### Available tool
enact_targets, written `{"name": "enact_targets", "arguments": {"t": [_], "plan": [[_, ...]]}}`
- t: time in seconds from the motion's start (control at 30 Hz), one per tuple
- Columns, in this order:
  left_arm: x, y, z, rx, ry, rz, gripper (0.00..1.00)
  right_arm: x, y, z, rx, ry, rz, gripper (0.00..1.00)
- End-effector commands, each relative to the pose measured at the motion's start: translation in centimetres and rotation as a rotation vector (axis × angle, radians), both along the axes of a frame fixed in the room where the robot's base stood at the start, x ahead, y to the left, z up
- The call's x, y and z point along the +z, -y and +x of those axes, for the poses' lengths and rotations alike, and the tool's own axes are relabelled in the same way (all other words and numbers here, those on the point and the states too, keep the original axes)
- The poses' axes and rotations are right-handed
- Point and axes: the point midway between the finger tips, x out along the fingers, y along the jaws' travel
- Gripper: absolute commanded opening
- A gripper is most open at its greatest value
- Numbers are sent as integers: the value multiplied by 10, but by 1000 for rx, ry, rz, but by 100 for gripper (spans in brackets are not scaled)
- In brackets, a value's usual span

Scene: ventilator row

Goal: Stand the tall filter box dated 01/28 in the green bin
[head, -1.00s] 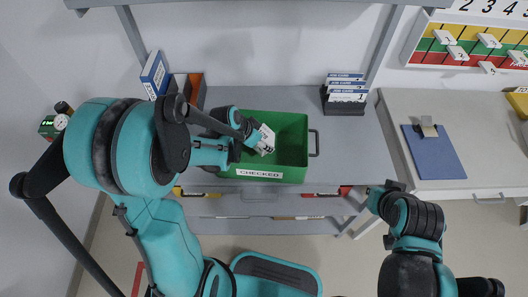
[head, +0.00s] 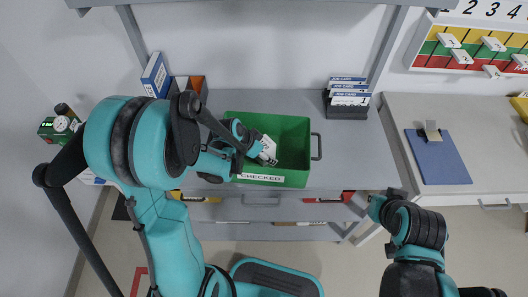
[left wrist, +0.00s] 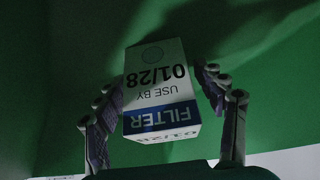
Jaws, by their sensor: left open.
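The filter box (head: 268,151) is white with a blue FILTER band. In the left wrist view its face (left wrist: 156,85) reads USE BY 01/28, upside down in the picture. It is inside the green bin (head: 293,148), labelled CHECKED, on the grey bench. It looks tilted in the head view; whether it touches the bin floor is hidden. My left gripper (head: 258,149) reaches into the bin and is open, with one finger on each side of the box. A gap shows at the right finger. My right gripper (head: 380,204) is empty in front of the bench; its jaw state is unclear.
A blue and white box (head: 154,74) and an orange-brown holder (head: 188,86) stand at the back left. A black rack of job cards (head: 347,108) stands right of the bin. A blue clipboard (head: 440,160) lies on the right-hand counter. The bench between bin and counter is clear.

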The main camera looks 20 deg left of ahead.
Motion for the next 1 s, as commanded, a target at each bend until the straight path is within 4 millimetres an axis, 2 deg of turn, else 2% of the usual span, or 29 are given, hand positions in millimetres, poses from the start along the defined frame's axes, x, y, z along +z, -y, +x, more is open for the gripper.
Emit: {"name": "enact_targets", "arguments": {"t": [0.17,0.27,0.6,0.8,1.0], "plan": [[5,0,0,0,0,0,70,5,0,0,0,0,0,0],[18,-4,-6,1,0,0,70,11,0,0,0,0,0,0],[83,-25,-37,2,0,0,70,43,0,0,0,0,0,0],[104,-32,-47,0,0,0,70,51,0,0,0,0,0,0],[122,-29,-60,62,-8,8,70,52,0,0,0,0,0,0]]}}
